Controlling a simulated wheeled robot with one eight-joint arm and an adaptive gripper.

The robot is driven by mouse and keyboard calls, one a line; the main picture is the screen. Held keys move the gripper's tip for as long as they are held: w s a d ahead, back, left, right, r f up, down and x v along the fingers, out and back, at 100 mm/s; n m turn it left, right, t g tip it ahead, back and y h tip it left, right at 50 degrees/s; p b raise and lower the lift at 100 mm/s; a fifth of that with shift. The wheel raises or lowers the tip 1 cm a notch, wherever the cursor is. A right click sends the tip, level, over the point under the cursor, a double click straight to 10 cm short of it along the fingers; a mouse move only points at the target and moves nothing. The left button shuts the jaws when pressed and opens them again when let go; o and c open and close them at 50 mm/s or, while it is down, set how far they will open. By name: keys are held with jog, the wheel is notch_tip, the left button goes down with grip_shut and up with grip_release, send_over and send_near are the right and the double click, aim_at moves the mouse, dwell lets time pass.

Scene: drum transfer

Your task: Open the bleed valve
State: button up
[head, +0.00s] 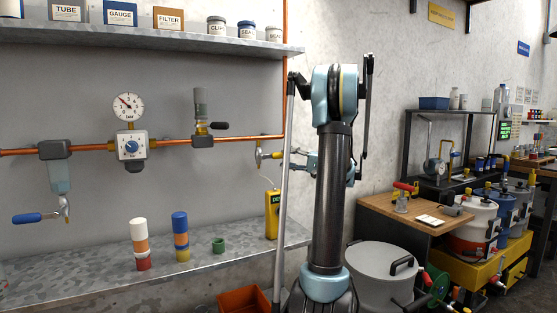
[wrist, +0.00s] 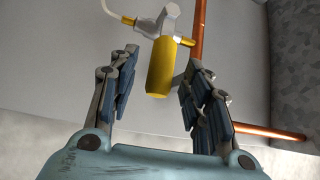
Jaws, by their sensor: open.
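A small valve (head: 259,156) with a yellow handle sits near the right end of the wall panel, beside the vertical copper pipe. No label shows which valve is the bleed valve. In the wrist view its yellow handle (wrist: 159,70) hangs from a grey body with a pale tube. My gripper (head: 284,157) is just right of this valve. In the wrist view my gripper (wrist: 162,60) is open, with one finger on each side of the handle. I see gaps on both sides; the depth between handle and fingertips is hard to tell.
A horizontal copper pipe carries a gauge (head: 127,107), a blue-dial regulator (head: 132,147) and a black-handled valve (head: 201,128). A blue-handled valve (head: 40,217) hangs at left. A yellow detector (head: 272,215) stands below my gripper on the metal bench (head: 215,269). A shelf (head: 150,40) is above.

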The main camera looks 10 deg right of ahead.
aim_at(275, 156)
jog(key=shift+x, duration=2.05)
grip_shut()
